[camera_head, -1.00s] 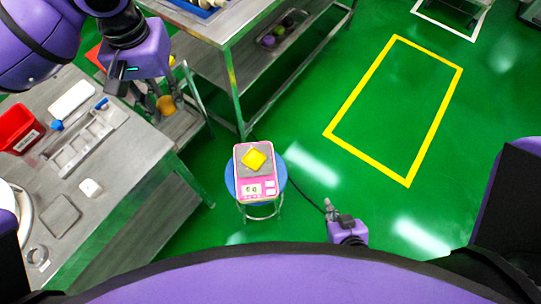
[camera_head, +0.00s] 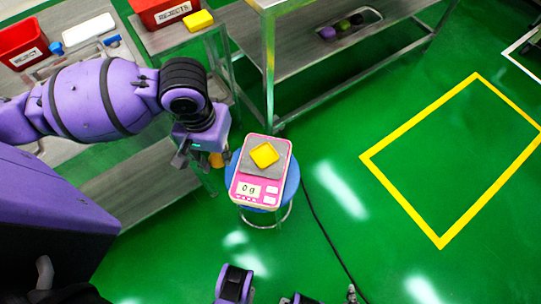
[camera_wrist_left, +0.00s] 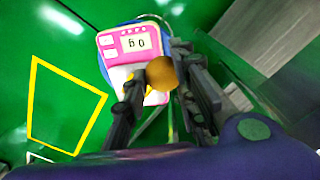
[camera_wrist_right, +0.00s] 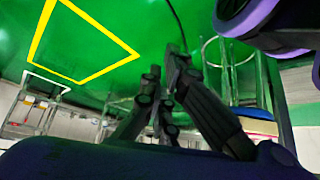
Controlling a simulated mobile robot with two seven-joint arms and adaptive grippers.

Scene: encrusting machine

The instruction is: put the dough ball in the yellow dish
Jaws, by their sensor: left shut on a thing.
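The yellow dish (camera_head: 264,155) sits on the grey plate of a pink scale (camera_head: 245,207), which reads 0 g and stands on a blue round stool (camera_head: 291,180). My left gripper (camera_head: 206,158) is shut on the tan dough ball (camera_head: 216,160), just left of the scale in the head view. In the left wrist view the dough ball (camera_wrist_left: 162,73) sits between the fingers and partly covers the scale (camera_wrist_left: 135,42) and dish. My right gripper (camera_wrist_right: 163,68) is empty in its wrist view, over the green floor; its finger gap is unclear.
A metal table with red bins (camera_head: 22,43) stands at the left. A steel table with a lower shelf (camera_head: 300,62) is behind the stool. A black cable (camera_head: 318,215) runs over the floor. Open green floor lies to the right, with a yellow marked rectangle (camera_head: 400,205).

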